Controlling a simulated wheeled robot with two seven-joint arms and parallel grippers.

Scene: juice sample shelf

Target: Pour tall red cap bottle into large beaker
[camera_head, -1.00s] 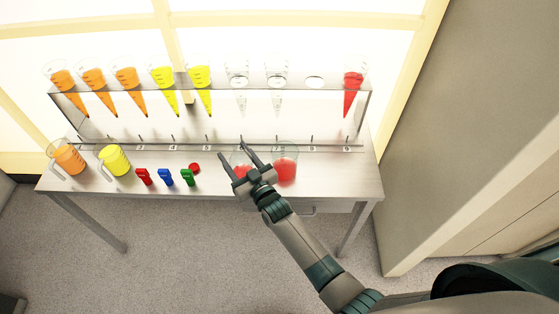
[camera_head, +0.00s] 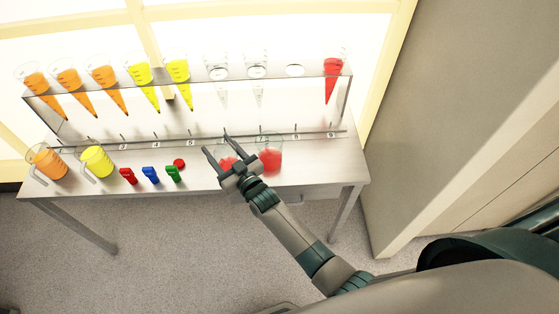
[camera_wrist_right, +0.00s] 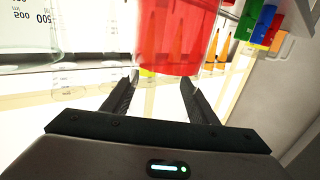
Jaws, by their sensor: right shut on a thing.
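A clear glass with a 500 mark (camera_wrist_right: 30,35) shows in the right wrist view. A flat red cap (camera_head: 179,163) lies on the table.
An orange jug (camera_head: 47,161) and a yellow jug (camera_head: 97,160) stand at the left. Red (camera_head: 128,176), blue (camera_head: 150,175) and green (camera_head: 173,174) small items lie in front. A raised shelf (camera_head: 200,82) holds several cones behind. The table's right end is clear.

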